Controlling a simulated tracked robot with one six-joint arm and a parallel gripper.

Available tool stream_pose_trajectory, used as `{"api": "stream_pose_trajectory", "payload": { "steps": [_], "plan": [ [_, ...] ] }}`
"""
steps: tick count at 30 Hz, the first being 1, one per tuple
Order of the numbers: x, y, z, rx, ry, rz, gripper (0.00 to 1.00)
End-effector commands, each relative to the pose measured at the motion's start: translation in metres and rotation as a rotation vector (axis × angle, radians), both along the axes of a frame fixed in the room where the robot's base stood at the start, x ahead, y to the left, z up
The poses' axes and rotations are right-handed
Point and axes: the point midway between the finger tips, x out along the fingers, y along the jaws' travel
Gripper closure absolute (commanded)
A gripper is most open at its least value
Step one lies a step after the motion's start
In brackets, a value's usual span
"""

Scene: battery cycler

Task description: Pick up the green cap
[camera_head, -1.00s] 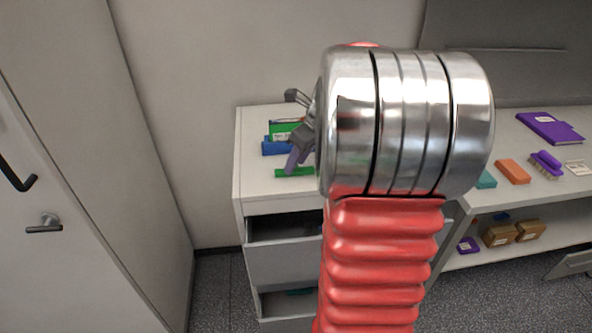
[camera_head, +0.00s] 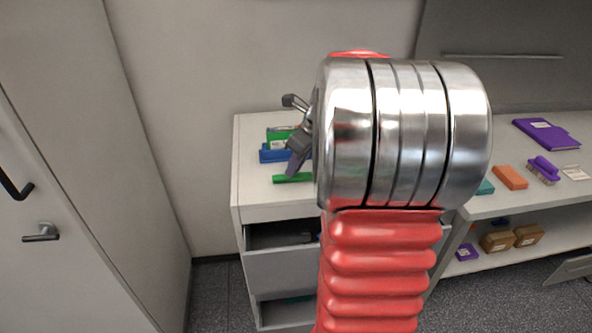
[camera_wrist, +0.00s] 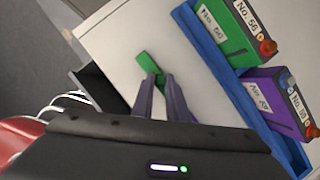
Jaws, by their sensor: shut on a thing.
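The green cap (camera_wrist: 147,63) is a small flat green piece at the fingertips of my gripper (camera_wrist: 158,78) in the wrist view. The two purple-grey fingers are shut on its near end. In the head view the green cap (camera_head: 284,179) shows as a thin green strip at the tip of my gripper (camera_head: 292,173), over the white cabinet top (camera_head: 252,190). I cannot tell whether it touches the surface. The metal wrist hides part of this area.
A blue rack (camera_wrist: 222,68) holds a green pack (camera_wrist: 228,36) and a purple pack (camera_wrist: 258,94), close right of the fingers. An open drawer (camera_head: 275,236) lies below the cabinet top. A bench (camera_head: 490,203) with several items stands at right.

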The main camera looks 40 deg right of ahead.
Motion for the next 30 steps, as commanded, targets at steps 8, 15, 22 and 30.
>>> {"api": "stream_pose_trajectory", "payload": {
  "steps": [8, 15, 22, 30],
  "plan": [
    [0.000, 0.000, 0.042, -0.003, -0.003, 0.001, 1.00],
    [0.001, 0.000, 0.081, -0.002, -0.002, 0.000, 1.00],
    [0.000, 0.000, 0.093, 0.000, 0.000, 0.001, 1.00],
    [0.000, 0.000, 0.093, 0.000, 0.000, 0.000, 1.00]
  ]
}}
